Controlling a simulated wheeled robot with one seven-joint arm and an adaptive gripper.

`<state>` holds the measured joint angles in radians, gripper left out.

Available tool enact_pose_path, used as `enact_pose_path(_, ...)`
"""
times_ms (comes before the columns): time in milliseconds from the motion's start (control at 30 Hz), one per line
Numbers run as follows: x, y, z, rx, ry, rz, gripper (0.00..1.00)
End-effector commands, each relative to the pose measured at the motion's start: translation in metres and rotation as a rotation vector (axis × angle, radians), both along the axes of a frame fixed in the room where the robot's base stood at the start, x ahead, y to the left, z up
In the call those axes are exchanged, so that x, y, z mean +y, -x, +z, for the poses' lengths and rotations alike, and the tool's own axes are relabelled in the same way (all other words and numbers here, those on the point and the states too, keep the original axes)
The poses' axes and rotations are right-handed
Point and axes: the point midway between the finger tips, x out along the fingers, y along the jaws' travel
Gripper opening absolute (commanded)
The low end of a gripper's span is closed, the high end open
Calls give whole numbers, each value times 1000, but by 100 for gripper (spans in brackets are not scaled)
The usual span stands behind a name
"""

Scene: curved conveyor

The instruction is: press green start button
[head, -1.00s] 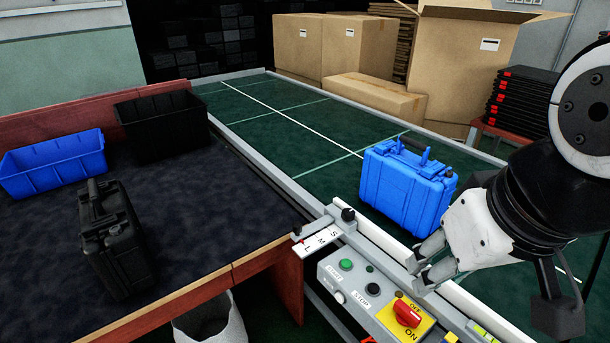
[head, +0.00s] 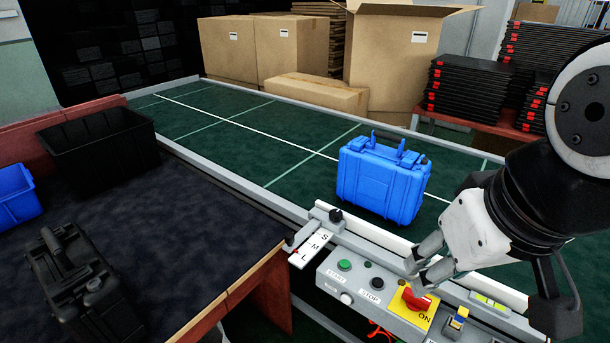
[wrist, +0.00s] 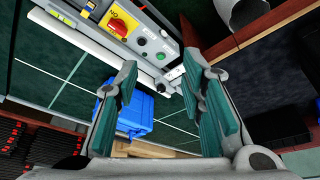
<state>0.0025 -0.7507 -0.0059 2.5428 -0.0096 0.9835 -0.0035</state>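The green start button (head: 344,265) sits on the grey control box (head: 330,280) at the conveyor's near edge, above the START label. It also shows in the wrist view (wrist: 142,41). A black stop button (head: 377,284) is to its right, then a red rotary switch (head: 416,298) on a yellow plate. My gripper (head: 412,277) is right of the start button in the head view, near the stop button and the red switch, apart from the start button. In the wrist view its two fingers (wrist: 163,105) are spread wide with nothing between them.
A blue case (head: 380,185) stands on the green conveyor (head: 250,150) behind the control box. A size slider plate (head: 310,248) sticks up left of the box. A black case (head: 80,285) and a black bin (head: 100,150) are on the dark table at left.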

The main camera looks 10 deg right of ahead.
Motion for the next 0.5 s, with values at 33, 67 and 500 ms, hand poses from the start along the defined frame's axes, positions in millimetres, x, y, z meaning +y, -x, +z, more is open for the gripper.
enact_pose_path(33,0,0,0,0,0,0,36)
enact_pose_path(67,0,0,0,0,0,0,36)
enact_pose_path(500,0,0,0,0,0,0,0)
